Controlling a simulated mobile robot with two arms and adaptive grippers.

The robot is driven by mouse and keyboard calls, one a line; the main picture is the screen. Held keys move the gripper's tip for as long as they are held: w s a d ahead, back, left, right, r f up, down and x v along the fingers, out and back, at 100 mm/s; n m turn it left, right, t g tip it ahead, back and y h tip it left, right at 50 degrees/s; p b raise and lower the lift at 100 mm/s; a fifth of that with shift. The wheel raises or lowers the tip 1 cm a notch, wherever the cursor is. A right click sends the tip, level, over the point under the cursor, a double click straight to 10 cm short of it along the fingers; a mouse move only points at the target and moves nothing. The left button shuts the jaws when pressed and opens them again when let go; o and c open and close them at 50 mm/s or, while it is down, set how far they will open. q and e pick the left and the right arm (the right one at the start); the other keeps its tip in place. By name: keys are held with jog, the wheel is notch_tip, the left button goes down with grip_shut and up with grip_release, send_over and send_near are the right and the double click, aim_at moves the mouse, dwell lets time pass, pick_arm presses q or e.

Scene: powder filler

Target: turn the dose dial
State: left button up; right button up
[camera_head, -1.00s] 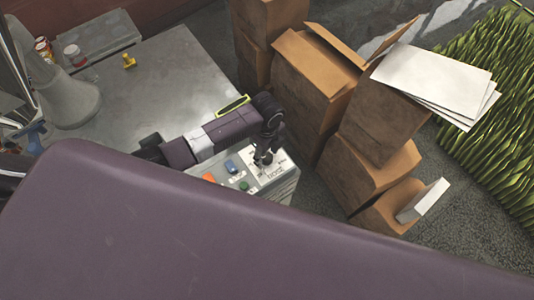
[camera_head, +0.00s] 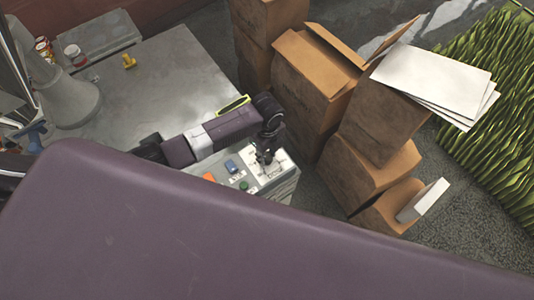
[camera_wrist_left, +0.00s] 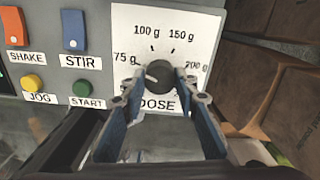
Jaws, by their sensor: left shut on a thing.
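The dose dial (camera_wrist_left: 160,74) is a dark round knob with a light pointer mark, on a white plate marked 75 g, 100 g, 150 g and 200 g. In the left wrist view its pointer lies toward the left, near the 75 g mark. My left gripper (camera_wrist_left: 158,88) is shut on the dial, one fingertip on each side of it. In the head view my left gripper (camera_head: 266,155) is over the white dial plate on the control box (camera_head: 282,186), and the dial itself is hidden there. My right gripper is not in view.
The panel also has an orange SHAKE switch (camera_wrist_left: 13,25), a blue STIR switch (camera_wrist_left: 73,30), a yellow JOG button (camera_wrist_left: 32,83) and a green START button (camera_wrist_left: 81,88). Cardboard boxes (camera_head: 312,85) stand close to the right. The grey tabletop (camera_head: 160,85) behind is mostly clear.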

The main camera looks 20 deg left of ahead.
pick_arm(q)
jog(key=shift+w+m, duration=0.1)
jog(key=shift+m, duration=1)
jog(key=m, duration=0.2)
jog(key=shift+m, duration=0.4)
jog(key=m, duration=0.5)
jog(key=shift+a, duration=0.1)
jog(key=m+b, duration=0.1)
jog(key=m, duration=0.3)
jog(key=shift+m+b, duration=0.35)
jog(key=shift+m, duration=0.05)
jog(key=shift+m+b, duration=0.55)
jog(key=shift+m, duration=1.35)
jog(key=o, duration=1.1)
jog(key=shift+o, duration=0.2)
